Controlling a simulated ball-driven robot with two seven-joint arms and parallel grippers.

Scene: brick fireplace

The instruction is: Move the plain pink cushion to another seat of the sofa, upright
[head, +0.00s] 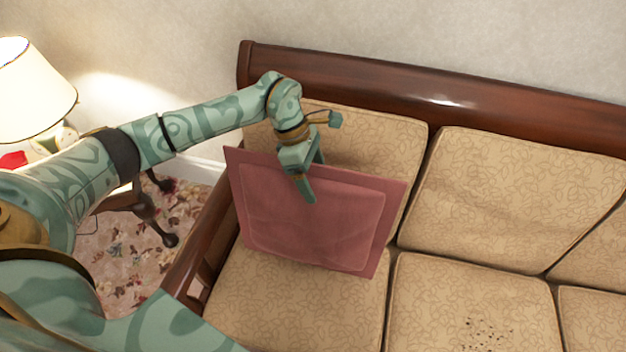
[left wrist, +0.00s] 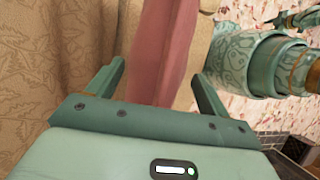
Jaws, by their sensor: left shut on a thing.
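The plain pink cushion (head: 318,222) stands upright, slightly tilted, at the left seat of the sofa (head: 345,55), in front of the tan back cushion. My left gripper (head: 308,185) comes down over its top edge, with one finger showing on the front face. In the left wrist view the cushion (left wrist: 165,50) runs edge-on between the two fingers of my left gripper (left wrist: 160,85), which is shut on it. Whether the cushion's lower edge touches the seat cannot be told for certain. My right gripper is not in view.
The middle seat (head: 470,305) is bare except for small dark specks, with a back cushion (head: 510,200) behind it. The sofa's wooden arm (head: 205,245) is close to the pink cushion's left side. A lamp (head: 35,90) stands at the far left.

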